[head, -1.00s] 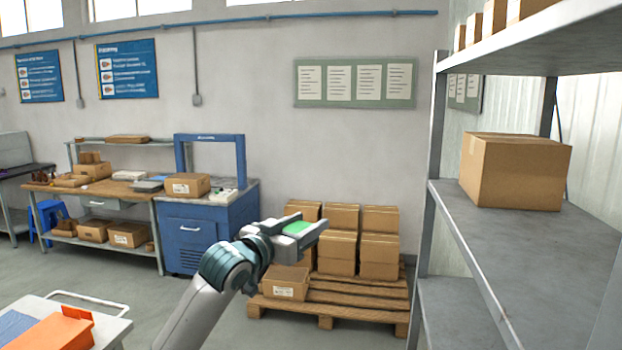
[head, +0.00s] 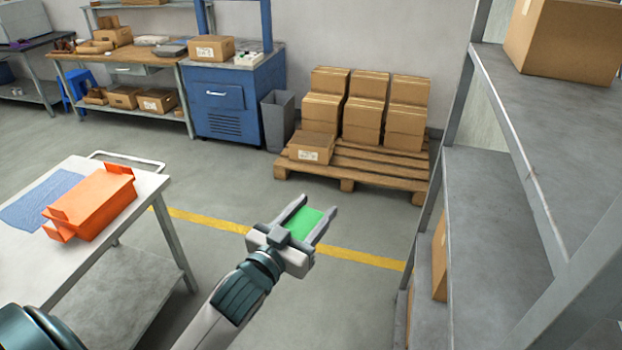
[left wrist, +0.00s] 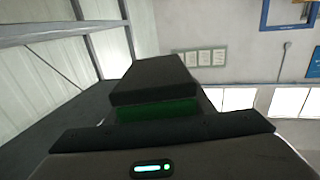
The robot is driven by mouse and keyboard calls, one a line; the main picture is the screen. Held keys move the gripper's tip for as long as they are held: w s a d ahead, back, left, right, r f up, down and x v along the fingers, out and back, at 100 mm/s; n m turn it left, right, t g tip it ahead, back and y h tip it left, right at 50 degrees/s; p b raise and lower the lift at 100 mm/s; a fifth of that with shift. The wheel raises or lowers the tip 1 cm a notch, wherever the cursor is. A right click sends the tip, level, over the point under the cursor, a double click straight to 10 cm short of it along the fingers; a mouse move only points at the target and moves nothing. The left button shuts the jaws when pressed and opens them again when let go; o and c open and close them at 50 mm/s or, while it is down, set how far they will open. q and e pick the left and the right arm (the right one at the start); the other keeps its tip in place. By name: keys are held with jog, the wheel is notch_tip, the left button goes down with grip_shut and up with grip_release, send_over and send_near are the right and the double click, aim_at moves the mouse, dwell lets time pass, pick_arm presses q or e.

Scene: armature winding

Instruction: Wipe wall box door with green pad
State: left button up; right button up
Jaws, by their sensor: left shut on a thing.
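My left gripper (head: 317,206) reaches up from the bottom middle of the head view, out over open floor. It is shut on the green pad (head: 303,224), which lies between its two grey fingers. In the left wrist view the pad (left wrist: 158,110) shows as a dark green strip, mostly covered by a dark finger. No wall box door can be made out in the current views. My right gripper is not in view.
A grey metal shelf (head: 500,205) with cartons stands close on the right. A white cart (head: 150,190) with an orange bin (head: 92,203) and a blue mat (head: 40,200) stands left. A pallet (head: 375,165) of cartons stands behind. Floor between is clear.

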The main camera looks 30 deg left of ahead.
pick_arm(q)
jog(key=d+f, duration=0.1)
jog(key=d+f+b, duration=0.1)
jog(key=d, duration=0.1)
jog(key=shift+s, duration=0.4)
jog(key=d+f+y+b, duration=0.1)
jog(key=d+f+b, duration=0.2)
jog(key=f+b, duration=0.2)
jog(key=shift+f+n+b, duration=0.3)
jog(key=shift+f+b, duration=0.05)
jog(key=shift+b, duration=0.35)
jog(key=shift+w+d, duration=0.1)
jog(key=shift+d, duration=0.05)
